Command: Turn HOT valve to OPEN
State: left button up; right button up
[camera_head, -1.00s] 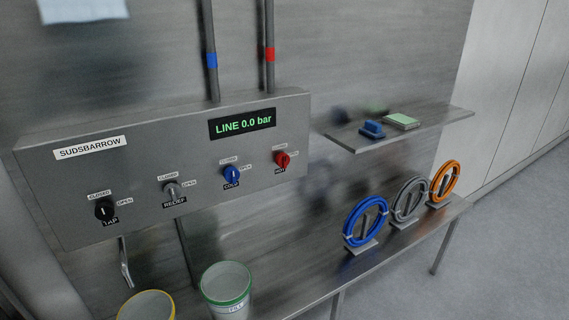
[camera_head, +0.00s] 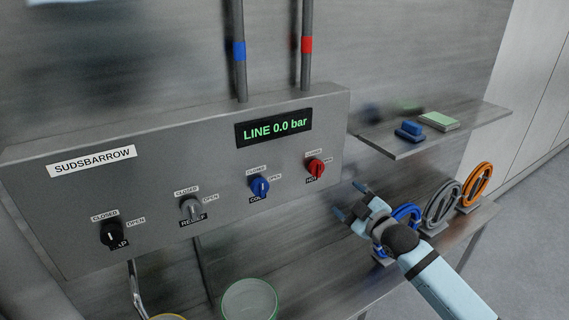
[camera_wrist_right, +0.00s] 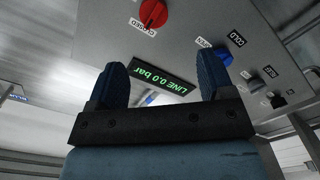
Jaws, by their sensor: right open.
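The red HOT valve knob (camera_head: 316,168) is at the right end of the grey control panel (camera_head: 75,210). CLOSED and OPEN labels sit around it, and its pointer looks turned toward CLOSED. It also shows in the right wrist view (camera_wrist_right: 153,13), at the top, beyond the fingers. My right gripper (camera_head: 348,201) is in front of the panel, below and right of the HOT knob. It is open, empty and apart from the knob. Its two blue fingers show in the right wrist view (camera_wrist_right: 170,85). My left gripper is not in view.
The blue COLD knob (camera_head: 260,187), grey RELIEF knob (camera_head: 191,208) and black tap knob (camera_head: 113,233) are left of HOT. The display (camera_head: 273,128) reads LINE 0.0 bar. A shelf (camera_head: 398,150) juts out at right; hose coils (camera_head: 442,203) stand below. A green-rimmed bucket (camera_head: 249,300) stands below the panel.

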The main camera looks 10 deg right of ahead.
aim_at(317, 169)
jog(key=x, duration=0.4)
jog(key=r+p+x, duration=0.1)
jog(key=x, duration=0.3)
jog(key=p+x, duration=0.1)
jog(key=x, duration=0.4)
jog(key=shift+w+r, duration=0.15)
jog(key=shift+r, duration=0.15)
jog(key=shift+w+a+f, duration=0.1)
jog(key=shift+w+a, duration=0.1)
jog(key=shift+w, duration=0.35)
jog(key=c, duration=0.9)
